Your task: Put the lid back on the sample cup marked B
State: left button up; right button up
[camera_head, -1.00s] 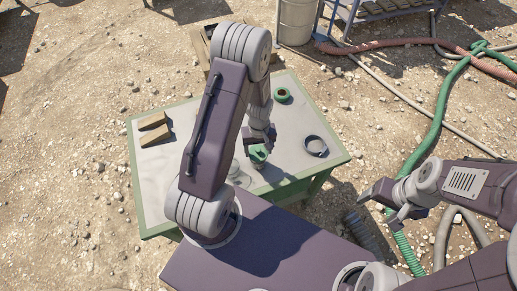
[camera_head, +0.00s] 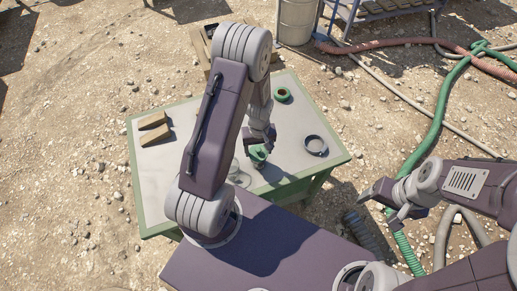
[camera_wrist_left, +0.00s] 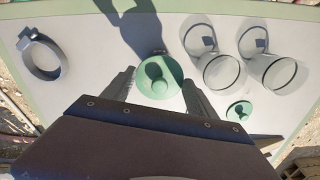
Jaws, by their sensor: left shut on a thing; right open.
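My left gripper (camera_head: 264,140) is low over the near middle of the table and is shut on a green lid (camera_head: 258,155). In the left wrist view the round lid with its knob (camera_wrist_left: 158,83) is between the two fingers. Two clear cups (camera_wrist_left: 222,72) (camera_wrist_left: 276,72) stand to its right, and a smaller-looking green knobbed piece (camera_wrist_left: 239,111) is below them. In the head view the cups (camera_head: 238,174) are mostly hidden by my left arm. I cannot read any letter B. My right gripper (camera_head: 379,209) is open and empty, off the table's right side.
A cardboard box (camera_head: 208,33) and a metal drum (camera_head: 297,20) are behind. Hoses (camera_head: 437,125) lie on the ground at right.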

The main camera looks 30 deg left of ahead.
pick_arm(q)
jog(key=o, duration=1.5)
jog(key=shift+o, duration=0.2)
jog(key=shift+r+p, duration=3.15)
jog(key=shift+r, duration=0.45)
jog(key=shift+f, duration=0.1)
jog(key=shift+c, duration=0.3)
grip_shut()
